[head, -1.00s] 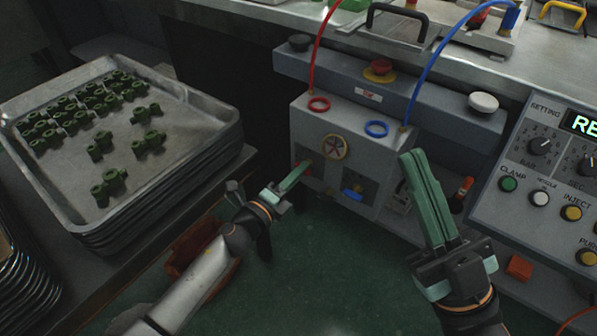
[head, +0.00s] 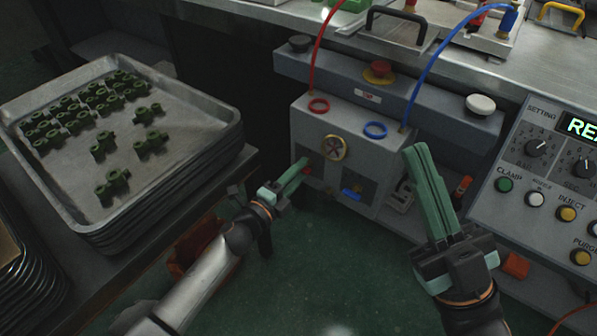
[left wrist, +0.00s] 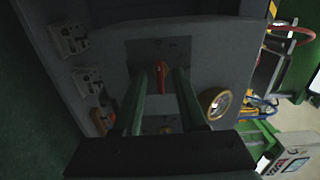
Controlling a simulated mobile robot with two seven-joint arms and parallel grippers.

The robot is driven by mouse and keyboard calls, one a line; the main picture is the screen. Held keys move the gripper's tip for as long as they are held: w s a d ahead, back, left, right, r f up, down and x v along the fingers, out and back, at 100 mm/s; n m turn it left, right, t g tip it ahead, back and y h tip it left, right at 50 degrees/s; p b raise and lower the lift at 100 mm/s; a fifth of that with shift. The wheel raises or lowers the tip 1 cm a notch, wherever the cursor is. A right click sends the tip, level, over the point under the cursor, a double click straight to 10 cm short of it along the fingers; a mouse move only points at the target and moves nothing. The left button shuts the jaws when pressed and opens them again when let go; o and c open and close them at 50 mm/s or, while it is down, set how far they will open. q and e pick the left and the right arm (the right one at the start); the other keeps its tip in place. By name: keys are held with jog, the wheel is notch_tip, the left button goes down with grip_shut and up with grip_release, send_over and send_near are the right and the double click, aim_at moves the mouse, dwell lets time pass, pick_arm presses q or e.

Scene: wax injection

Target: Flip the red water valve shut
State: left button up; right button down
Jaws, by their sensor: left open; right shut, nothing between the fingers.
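The red water valve (left wrist: 161,76) is a small red lever on a dark plate on the front of the grey box (head: 300,128). In the left wrist view it shows between the two green fingers of my left gripper (left wrist: 161,84). My left gripper is open, with a finger on either side of the lever; I cannot tell whether either touches it. In the head view my left gripper (head: 299,170) reaches the box's lower left front and covers part of the red lever (head: 308,171). My right gripper (head: 420,148) is shut and empty, raised to the right of the box.
A blue valve (head: 351,193) sits right of the red one, below a round brass gauge (head: 334,148). Red and blue hoses rise from the box top. A tray (head: 190,165) of green parts stands at left. A control panel (head: 515,216) is at right.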

pick_arm(q)
jog(key=p+v, duration=0.3)
jog(key=v, duration=0.9)
jog(key=shift+s, duration=0.2)
jog(key=shift+a, duration=0.1)
